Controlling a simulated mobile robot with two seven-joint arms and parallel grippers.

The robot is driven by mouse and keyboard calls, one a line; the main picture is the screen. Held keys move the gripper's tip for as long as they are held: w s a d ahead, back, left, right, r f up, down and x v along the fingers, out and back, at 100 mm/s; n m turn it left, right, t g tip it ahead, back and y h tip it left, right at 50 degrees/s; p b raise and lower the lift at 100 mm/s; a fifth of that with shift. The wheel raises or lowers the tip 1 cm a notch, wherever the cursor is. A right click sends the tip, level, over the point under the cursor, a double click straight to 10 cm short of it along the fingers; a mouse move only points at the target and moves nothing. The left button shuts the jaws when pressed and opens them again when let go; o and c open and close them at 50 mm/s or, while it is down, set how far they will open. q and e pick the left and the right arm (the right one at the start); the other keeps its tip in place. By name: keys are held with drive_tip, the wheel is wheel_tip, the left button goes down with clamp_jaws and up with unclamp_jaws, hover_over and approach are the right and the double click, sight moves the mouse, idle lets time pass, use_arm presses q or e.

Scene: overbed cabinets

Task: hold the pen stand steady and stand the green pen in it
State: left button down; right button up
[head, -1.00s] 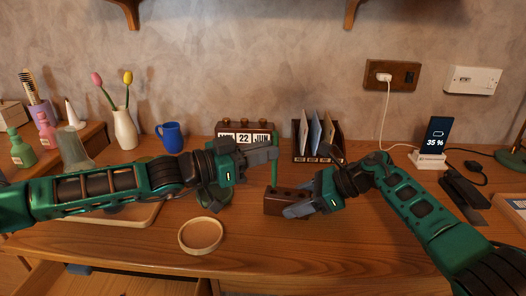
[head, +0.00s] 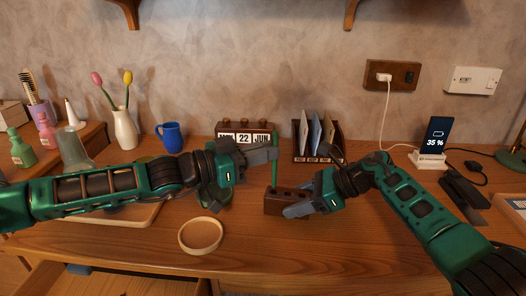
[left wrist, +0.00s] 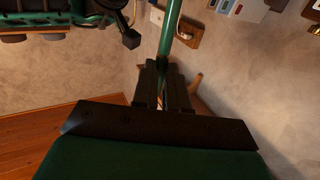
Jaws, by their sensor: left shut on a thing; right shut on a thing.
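The green pen (head: 274,174) stands upright in the head view. My left gripper (head: 272,154) is shut on its upper part; in the left wrist view the pen (left wrist: 170,28) runs up from between the dark fingers (left wrist: 163,85). The pen stand (head: 284,200) is a dark brown block with holes in its top, resting on the desk. My right gripper (head: 300,209) is shut on its right part. The pen's lower end meets the left end of the stand's top; I cannot tell whether it is inside a hole.
A flip calendar (head: 246,128) and a letter rack (head: 327,153) stand close behind. A round wooden dish (head: 200,236) lies front left. A blue mug (head: 171,137) and a tulip vase (head: 124,130) stand back left. The desk in front of the stand is clear.

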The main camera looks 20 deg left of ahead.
use_arm(q)
drive_tip(key=shift+f, duration=2.4)
drive_tip(key=c, duration=1.1)
unclamp_jaws()
drive_tip(key=shift+f, duration=0.15)
drive_tip(key=v, duration=1.2)
drive_tip(key=shift+r, duration=0.2)
use_arm(e)
drive_tip(key=o, duration=1.1)
drive_tip(key=shift+o, duration=0.2)
